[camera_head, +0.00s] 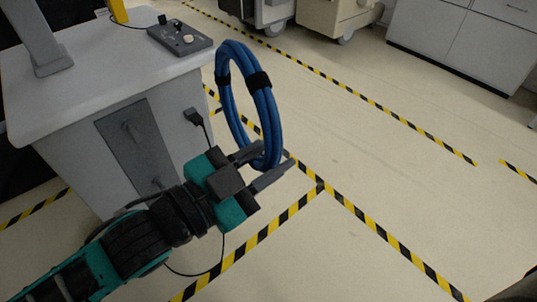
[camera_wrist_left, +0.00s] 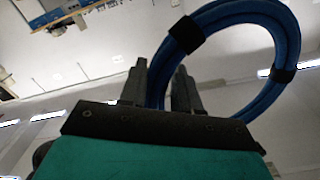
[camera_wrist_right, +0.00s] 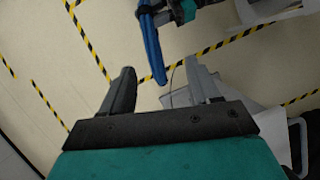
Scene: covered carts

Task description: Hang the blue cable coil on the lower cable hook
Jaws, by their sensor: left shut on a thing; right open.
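The blue cable coil (camera_head: 268,120) is a ring of several strands with black straps. My left gripper (camera_head: 275,165) is shut on its lower end and holds it upright in the air, right of the cart. In the left wrist view the coil (camera_wrist_left: 228,12) rises from between the fingers (camera_wrist_left: 160,68). A dark panel (camera_head: 128,160) on the cart's side carries two small hooks, an upper one (camera_head: 129,126) and the lower cable hook (camera_head: 156,183). The coil is apart from both. My right gripper (camera_wrist_right: 158,66) is open and empty; part of the coil (camera_wrist_right: 152,45) shows beyond it.
The grey cart (camera_head: 90,95) has a control box (camera_head: 180,38) on top and a black plug (camera_head: 194,117) hanging by its side. Cabinets (camera_head: 450,40) and wheeled carts (camera_head: 335,15) stand at the back. The taped floor to the right is clear.

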